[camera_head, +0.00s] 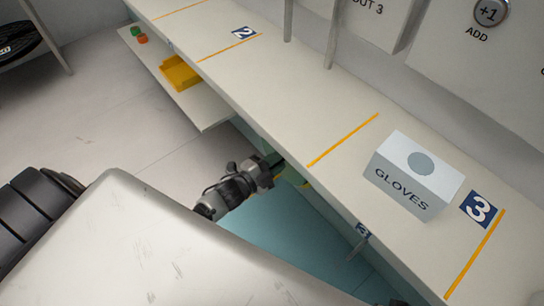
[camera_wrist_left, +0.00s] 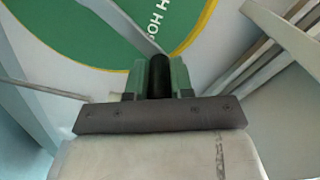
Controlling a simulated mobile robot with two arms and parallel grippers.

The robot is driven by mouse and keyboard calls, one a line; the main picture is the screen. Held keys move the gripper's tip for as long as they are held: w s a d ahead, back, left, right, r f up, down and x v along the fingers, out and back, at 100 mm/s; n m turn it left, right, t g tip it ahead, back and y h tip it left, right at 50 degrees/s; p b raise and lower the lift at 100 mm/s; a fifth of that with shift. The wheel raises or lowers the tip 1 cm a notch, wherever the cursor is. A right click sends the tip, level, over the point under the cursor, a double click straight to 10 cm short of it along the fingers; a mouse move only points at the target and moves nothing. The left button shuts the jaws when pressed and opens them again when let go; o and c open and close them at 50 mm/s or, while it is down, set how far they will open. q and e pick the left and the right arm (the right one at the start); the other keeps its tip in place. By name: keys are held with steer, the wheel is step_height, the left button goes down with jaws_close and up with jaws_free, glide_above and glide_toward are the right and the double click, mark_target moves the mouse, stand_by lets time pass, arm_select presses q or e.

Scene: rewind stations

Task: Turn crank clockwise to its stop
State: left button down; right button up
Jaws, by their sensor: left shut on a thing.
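In the left wrist view, the crank shows as a black cylindrical handle (camera_wrist_left: 160,70) on a flat grey arm (camera_wrist_left: 118,22). The grey arm runs up and left across a green disc (camera_wrist_left: 75,28) with a yellow rim and partly cut-off white lettering. My left gripper (camera_wrist_left: 159,82) is shut on the black handle, with a green fingertip on each side. In the head view, my left gripper (camera_head: 274,167) reaches below the front edge of the bench. The crank is mostly hidden there by the gripper and bench. My right gripper is not in view.
The white bench (camera_head: 295,105) runs diagonally above my left gripper. A gloves box (camera_head: 413,175) stands on it by the label 3 (camera_head: 481,208). A lower shelf (camera_head: 190,100) holds a yellow tray (camera_head: 181,73).

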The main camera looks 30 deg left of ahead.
arm_select(q)
steer(key=shift+s+d+f+m, duration=0.2)
steer(key=shift+d+f+m, duration=0.1)
steer(key=shift+m, duration=0.1)
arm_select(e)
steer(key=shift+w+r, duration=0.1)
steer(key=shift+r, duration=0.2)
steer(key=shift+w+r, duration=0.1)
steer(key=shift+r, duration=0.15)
arm_select(q)
steer(key=c, duration=1)
jaws_free()
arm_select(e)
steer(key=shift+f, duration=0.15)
arm_select(q)
steer(key=p+v, duration=0.1)
steer(key=v, duration=0.9)
steer(key=shift+s+a, duration=0.15)
steer(key=shift+s, duration=0.2)
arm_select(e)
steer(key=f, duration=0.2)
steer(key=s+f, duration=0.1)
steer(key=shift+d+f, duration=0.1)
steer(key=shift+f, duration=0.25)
